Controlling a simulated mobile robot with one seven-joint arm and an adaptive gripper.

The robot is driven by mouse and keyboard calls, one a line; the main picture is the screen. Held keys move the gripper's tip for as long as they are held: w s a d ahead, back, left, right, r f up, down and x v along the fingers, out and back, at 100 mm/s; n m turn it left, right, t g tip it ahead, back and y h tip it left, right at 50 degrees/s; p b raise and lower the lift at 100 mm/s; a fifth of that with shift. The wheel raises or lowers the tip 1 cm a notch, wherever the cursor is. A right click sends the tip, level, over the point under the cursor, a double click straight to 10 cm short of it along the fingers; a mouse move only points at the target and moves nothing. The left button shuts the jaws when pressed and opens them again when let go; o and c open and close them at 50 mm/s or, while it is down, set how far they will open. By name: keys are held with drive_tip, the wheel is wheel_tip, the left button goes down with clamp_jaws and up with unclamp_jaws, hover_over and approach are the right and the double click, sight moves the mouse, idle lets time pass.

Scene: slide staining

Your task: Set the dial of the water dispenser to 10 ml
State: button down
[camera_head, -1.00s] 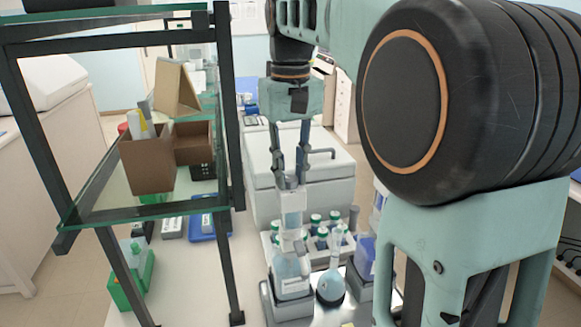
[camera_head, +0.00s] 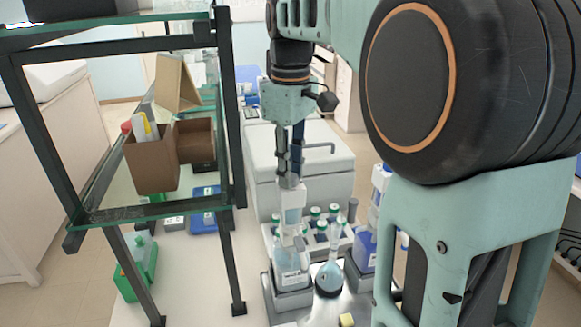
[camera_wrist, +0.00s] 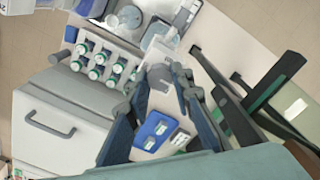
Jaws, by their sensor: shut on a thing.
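The water dispenser (camera_head: 292,215) is a white and pale blue pump head standing upright on a clear bottle (camera_head: 290,258) with a label too small to read. Its round grey dial shows in the wrist view (camera_wrist: 160,76). My gripper (camera_head: 290,182) points down over the top of the dispenser, its dark fingers seen nearly edge-on. In the wrist view my gripper (camera_wrist: 164,75) has its fingertips closed on either side of the dial. The dial's marks and setting cannot be read.
A second bottle dispenser (camera_head: 366,240) stands to the right. A round flask (camera_head: 329,275) is close beside the first bottle. Several green-capped bottles sit in a white rack (camera_head: 345,240) behind. A glass-shelved dark frame (camera_head: 233,215) stands to the left. A white chest (camera_head: 340,170) is behind.

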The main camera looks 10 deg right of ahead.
idle(0.4)
drive_tip(key=c, duration=1.7)
unclamp_jaws()
wheel_tip(320, 180, up, 12)
